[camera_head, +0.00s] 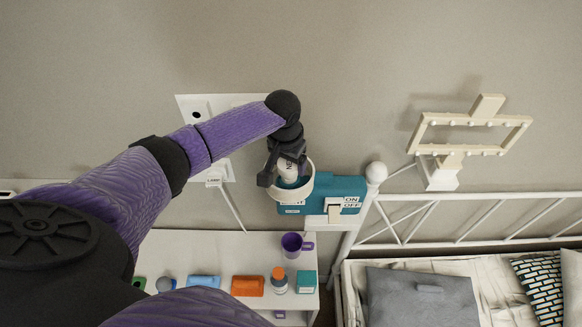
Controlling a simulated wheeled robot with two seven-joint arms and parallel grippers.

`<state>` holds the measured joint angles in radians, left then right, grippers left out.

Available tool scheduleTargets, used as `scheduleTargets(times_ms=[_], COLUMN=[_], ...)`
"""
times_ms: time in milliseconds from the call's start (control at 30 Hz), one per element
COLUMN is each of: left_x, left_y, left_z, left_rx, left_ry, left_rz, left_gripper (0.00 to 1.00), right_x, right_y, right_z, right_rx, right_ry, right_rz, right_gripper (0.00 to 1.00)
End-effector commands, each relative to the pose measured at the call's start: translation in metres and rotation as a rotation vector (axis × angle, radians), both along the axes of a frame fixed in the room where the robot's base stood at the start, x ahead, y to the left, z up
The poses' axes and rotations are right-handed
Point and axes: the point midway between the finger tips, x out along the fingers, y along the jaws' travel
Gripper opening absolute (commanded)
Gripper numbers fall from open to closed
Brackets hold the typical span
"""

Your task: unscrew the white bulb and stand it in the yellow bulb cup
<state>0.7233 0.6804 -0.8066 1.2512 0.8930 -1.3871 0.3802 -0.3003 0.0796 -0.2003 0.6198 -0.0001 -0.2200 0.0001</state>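The white bulb (287,173) is upright inside a white ring-shaped holder (309,187) at the left end of a teal lamp box (342,184). Dark print shows on the bulb's upper part. My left gripper (284,172) comes down from above, with its dark fingers around the bulb. I cannot tell whether they touch it, and the wrist hides the bulb's top. The box has a white switch (333,213) beside ON and OFF labels. I do not see a yellow bulb cup. My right gripper is not in view.
A white shelf (215,245) below holds a purple cup (292,245), an orange block (247,286), a blue block (204,282), an orange-capped bottle (279,281) and a teal box (306,282). A white bed frame (376,173) stands right. My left arm hides much at left.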

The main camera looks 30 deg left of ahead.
Motion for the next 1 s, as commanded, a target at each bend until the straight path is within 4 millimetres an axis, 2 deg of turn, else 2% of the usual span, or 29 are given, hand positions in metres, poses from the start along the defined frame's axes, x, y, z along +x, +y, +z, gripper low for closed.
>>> scheduleTargets(times_ms=[367,1000], left_x=[0.0,0.0], left_y=[0.0,-0.001], left_z=[0.002,0.002], left_rx=[0.0,-0.001], left_ry=[0.0,0.0], left_rz=[0.103,0.403], left_gripper=[0.64,0.64], right_x=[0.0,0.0], right_y=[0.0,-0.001], right_z=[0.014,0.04], right_rx=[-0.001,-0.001], right_ry=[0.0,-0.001], right_rz=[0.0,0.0], right_gripper=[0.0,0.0])
